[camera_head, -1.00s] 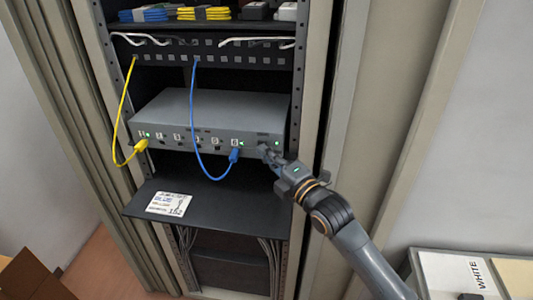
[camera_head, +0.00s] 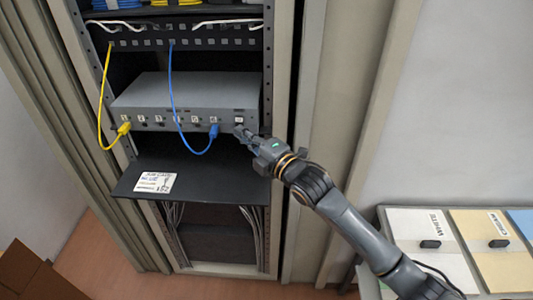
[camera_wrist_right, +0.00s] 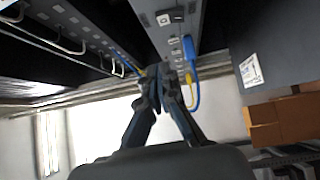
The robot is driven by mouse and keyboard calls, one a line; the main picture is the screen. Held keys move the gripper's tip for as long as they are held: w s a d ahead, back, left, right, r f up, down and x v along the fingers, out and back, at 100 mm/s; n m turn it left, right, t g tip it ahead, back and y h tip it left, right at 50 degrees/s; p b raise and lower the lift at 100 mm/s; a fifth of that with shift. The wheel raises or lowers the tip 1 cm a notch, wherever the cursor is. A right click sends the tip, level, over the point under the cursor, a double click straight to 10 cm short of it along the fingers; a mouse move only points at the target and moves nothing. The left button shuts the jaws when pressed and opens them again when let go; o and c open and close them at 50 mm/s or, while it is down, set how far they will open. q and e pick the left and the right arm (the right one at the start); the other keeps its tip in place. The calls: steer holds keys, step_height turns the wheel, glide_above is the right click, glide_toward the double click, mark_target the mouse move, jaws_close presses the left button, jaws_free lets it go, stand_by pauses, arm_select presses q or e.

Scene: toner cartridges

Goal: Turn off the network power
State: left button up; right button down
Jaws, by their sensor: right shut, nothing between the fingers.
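The grey network box (camera_head: 185,95) sits on a rack shelf. Its front has a row of numbered ports and a small switch (camera_head: 239,120) at the right end. No green lights show on its front. A yellow cable plug (camera_head: 123,128) is in the left port and a blue cable plug (camera_head: 214,131) in a port toward the right. My right gripper (camera_head: 240,131) is shut and empty, its tips just below the switch; I cannot tell whether they touch the box. In the right wrist view the shut fingertips (camera_wrist_right: 160,72) are beside the box front (camera_wrist_right: 160,40). My left gripper is out of view.
A black shelf (camera_head: 200,180) with a white label card (camera_head: 155,182) juts out below the box. The patch panel (camera_head: 210,42) is above. Coloured binders or boxes (camera_head: 425,230) stand at right, and a brown carton (camera_head: 30,275) is at bottom left.

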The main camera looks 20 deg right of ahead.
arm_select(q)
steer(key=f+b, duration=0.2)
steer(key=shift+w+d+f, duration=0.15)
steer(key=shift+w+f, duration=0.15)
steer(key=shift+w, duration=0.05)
arm_select(e)
steer(key=v, duration=0.8)
steer(key=shift+w+d+r, duration=0.15)
steer(key=shift+d+r, duration=0.05)
steer(key=shift+d, duration=0.25)
